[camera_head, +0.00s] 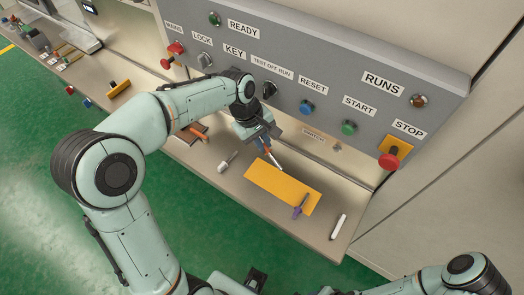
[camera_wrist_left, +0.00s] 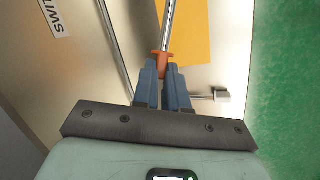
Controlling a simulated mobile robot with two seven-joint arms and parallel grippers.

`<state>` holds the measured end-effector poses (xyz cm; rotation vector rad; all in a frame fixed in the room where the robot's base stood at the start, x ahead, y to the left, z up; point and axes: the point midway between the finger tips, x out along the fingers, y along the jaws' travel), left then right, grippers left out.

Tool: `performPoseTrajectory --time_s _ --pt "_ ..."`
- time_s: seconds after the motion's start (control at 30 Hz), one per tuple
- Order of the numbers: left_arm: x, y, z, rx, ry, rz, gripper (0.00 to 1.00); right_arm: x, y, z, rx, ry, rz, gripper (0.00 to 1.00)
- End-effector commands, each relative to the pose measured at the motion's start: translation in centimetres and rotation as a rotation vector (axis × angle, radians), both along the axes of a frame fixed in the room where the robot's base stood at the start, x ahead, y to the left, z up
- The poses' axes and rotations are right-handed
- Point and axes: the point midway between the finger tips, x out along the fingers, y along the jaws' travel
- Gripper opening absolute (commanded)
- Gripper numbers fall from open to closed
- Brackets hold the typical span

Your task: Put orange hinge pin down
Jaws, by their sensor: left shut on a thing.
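My left gripper (camera_head: 264,146) is shut on the orange hinge pin (camera_head: 274,160). In the left wrist view, its blue fingertips (camera_wrist_left: 166,75) close around the pin's orange part (camera_wrist_left: 163,62). The pin's bare metal shaft (camera_wrist_left: 168,25) sticks out beyond the fingers, over the yellow mat (camera_wrist_left: 188,30). In the head view the pin is at the upper left edge of the yellow mat (camera_head: 270,183). Whether its tip touches the mat cannot be told. My right arm shows at the lower right, but its gripper is not clearly seen.
A purple-handled tool (camera_head: 299,209) lies at the mat's right end, and a white pen-like thing (camera_head: 338,226) lies right of it. A pale-headed pin (camera_head: 227,162) lies left of the mat. The control panel (camera_head: 320,85) with knobs and buttons stands behind the narrow shelf.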

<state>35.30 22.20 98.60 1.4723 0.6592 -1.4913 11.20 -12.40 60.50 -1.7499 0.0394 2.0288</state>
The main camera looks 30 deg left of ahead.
Motion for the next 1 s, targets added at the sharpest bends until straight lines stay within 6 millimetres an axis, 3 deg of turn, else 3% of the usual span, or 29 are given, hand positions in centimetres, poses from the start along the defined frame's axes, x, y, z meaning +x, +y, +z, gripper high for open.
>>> performPoseTrajectory --time_s 0.03,0.23,0.47,0.97,1.0 --pt "-0.4 0.1 -1.1 0.000 0.008 0.001 0.00 -0.1 0.0 -0.3 -0.001 0.001 0.000 0.38" --pt "-0.4 0.1 -2.8 0.000 0.008 0.001 0.00 -0.3 0.0 -0.5 0.000 0.003 0.000 0.38" --pt "-0.5 0.1 -6.4 -0.001 0.009 0.001 0.00 -0.5 0.0 -0.9 0.000 0.006 0.000 0.38" --pt "0.0 0.0 -7.4 0.000 0.005 0.001 0.00 -0.5 0.0 -1.0 0.000 0.006 0.000 0.38" --pt "0.0 0.0 -7.3 0.000 0.005 0.001 0.25 -0.5 0.0 -0.9 0.000 0.006 0.000 0.38"
